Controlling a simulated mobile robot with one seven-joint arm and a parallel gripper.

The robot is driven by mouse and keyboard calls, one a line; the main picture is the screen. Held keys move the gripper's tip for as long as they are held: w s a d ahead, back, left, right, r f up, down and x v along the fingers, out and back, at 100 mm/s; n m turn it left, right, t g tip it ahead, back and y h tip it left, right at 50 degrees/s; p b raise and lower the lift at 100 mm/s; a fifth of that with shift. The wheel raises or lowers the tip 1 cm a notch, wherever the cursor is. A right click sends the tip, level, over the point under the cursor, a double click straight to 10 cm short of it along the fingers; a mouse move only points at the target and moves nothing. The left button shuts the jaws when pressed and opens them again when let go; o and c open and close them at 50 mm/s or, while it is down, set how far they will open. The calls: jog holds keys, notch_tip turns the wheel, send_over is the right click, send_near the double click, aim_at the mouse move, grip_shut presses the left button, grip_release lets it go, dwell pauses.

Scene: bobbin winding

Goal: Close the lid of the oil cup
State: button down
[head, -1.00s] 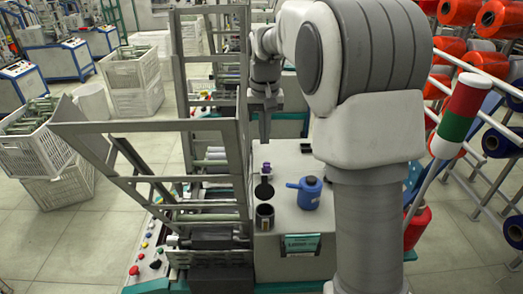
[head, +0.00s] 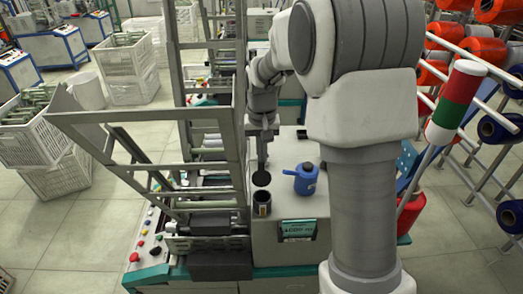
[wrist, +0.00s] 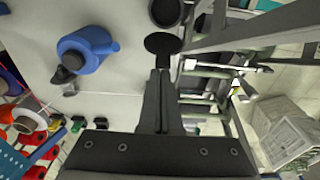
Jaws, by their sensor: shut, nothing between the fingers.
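The oil cup (head: 263,208) is a dark cylinder on the light machine top, with its mouth facing up and uncovered. Its round black lid (head: 261,178) stands open behind the mouth. In the wrist view, the cup (wrist: 165,11) is at the top edge and the lid (wrist: 162,43) lies just below it, clear of the mouth. My gripper (head: 262,163) is shut and empty, pointing down behind the lid. In the wrist view, its fingertips (wrist: 160,72) are close to the lid's outer edge; I cannot tell whether they touch it.
A blue oil can (head: 303,180) stands right of the cup and also shows in the wrist view (wrist: 88,48). A grey metal frame (head: 150,155) rises close on the left. Bare machine top lies around the can. A red, white and green post (head: 456,100) is at the right.

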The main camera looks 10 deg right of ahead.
aim_at(262, 173)
dwell(0.3)
jog(key=b, duration=0.2)
jog(key=s+t+b, duration=0.1)
jog(key=shift+s+a+t+b, duration=0.2)
jog(key=shift+s+t+b, duration=0.1)
jog(key=shift+b, duration=0.05)
jog(key=shift+s+a+r, duration=0.1)
jog(key=shift+s+r, duration=0.1)
jog(key=shift+s, duration=0.35)
jog(key=shift+s+a+r, duration=0.1)
jog(key=shift+s+r, duration=0.05)
jog(key=shift+s, duration=0.35)
jog(key=shift+w, duration=0.1)
